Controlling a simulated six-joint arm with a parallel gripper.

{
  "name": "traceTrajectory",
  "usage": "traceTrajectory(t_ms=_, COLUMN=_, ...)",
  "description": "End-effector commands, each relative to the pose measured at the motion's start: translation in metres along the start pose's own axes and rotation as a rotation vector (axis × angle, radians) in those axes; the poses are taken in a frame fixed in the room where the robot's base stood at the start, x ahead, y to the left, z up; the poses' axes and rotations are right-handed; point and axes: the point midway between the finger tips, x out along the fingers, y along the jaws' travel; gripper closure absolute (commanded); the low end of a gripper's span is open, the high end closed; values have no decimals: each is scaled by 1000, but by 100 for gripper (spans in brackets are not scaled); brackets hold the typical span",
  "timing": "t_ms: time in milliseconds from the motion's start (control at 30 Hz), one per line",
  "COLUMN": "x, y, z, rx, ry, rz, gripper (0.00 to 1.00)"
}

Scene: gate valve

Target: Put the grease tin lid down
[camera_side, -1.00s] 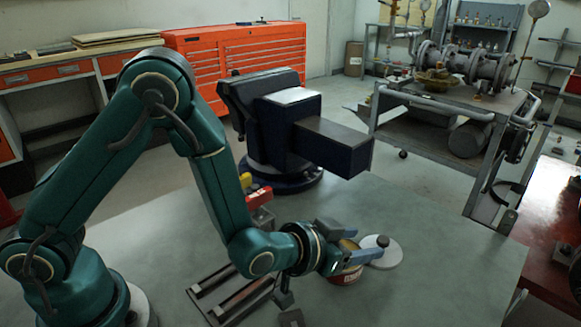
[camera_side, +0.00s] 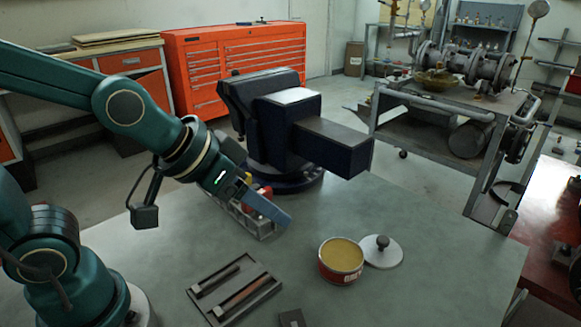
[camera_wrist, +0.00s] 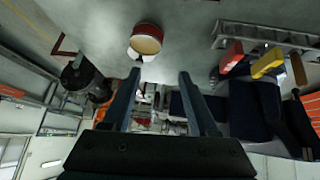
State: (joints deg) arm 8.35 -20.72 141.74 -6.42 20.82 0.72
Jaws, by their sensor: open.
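The grease tin (camera_side: 340,262) stands open on the grey-green bench, its yellowish grease showing; it also shows in the wrist view (camera_wrist: 147,38). Its pale round lid (camera_side: 382,253) with a dark knob lies on the bench at the tin's right side, knob up, close against or slightly behind the tin. In the wrist view the lid is mostly hidden behind the tin. My gripper (camera_side: 268,208) is up and left of the tin, in front of the vise, well apart from the lid. In the wrist view its two fingers (camera_wrist: 158,82) are spread with nothing between them.
A dark blue vise (camera_side: 290,125) stands at the bench's back. A grey rack (camera_side: 250,215) with red and yellow handled tools sits beside my gripper. A tray with bars (camera_side: 268,280) and a small dark block (camera_side: 292,318) lie in front. The bench's right side is clear.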

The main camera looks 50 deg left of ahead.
Motion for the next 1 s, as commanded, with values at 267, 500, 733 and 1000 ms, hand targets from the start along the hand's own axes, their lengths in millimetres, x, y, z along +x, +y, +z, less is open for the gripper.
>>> traceTrajectory(t_ms=267, x=-53, y=-31, z=52, rx=-25, ry=-129, rz=-104, gripper=40)
traceTrajectory(t_ms=500, x=-62, y=-36, z=67, rx=-35, ry=-169, rz=-129, gripper=40)
traceTrajectory(t_ms=733, x=-62, y=-36, z=67, rx=-34, ry=-169, rz=-128, gripper=40)
traceTrajectory(t_ms=1000, x=-62, y=-35, z=66, rx=-34, ry=-168, rz=-127, gripper=40)
